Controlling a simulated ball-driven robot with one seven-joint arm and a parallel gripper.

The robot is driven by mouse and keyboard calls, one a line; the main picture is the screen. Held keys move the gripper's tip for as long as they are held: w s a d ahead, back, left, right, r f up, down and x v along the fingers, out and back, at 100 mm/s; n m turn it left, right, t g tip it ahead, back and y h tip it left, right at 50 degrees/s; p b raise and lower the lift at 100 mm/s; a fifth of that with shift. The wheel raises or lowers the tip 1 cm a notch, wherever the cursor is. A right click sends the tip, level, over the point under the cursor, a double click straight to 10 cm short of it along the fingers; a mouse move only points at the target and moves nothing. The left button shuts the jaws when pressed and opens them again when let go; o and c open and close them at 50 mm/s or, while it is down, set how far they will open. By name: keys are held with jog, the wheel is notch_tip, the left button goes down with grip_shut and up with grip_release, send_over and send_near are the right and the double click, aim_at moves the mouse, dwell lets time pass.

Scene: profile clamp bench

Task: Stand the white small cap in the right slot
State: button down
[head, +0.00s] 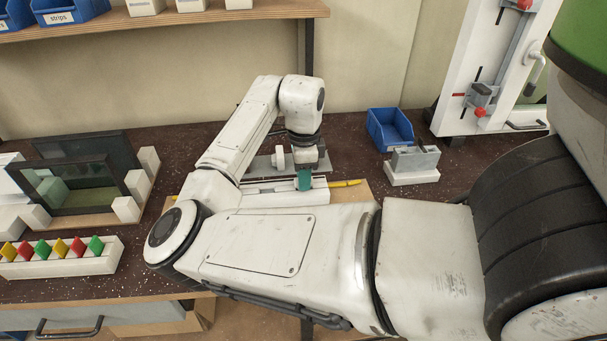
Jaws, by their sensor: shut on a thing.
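My gripper (304,175) points down over the middle of the bench, just above a long white block (260,198). A teal part shows at its jaw ends; I cannot tell whether it is the fingertips or a held piece. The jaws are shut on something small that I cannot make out. I cannot pick out the white small cap for certain; it may be hidden in the jaws. A grey holder on a white base (412,177) stands to the right, but its slots are too small to tell apart.
A blue bin (390,129) stands behind the grey holder. A white rack with several coloured pieces (60,266) and a dark-framed glass panel (75,186) are at the left. A white upright panel with a clamp (460,60) is at the back right. A shelf (190,18) overhangs the back left.

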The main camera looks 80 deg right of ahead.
jog(key=c, duration=0.8)
grip_release()
jog(key=shift+c, duration=0.2)
jog(key=shift+r, duration=0.1)
jog(key=shift+r+p, duration=3.5)
jog(key=shift+r, duration=0.5)
jog(key=shift+f, duration=0.1)
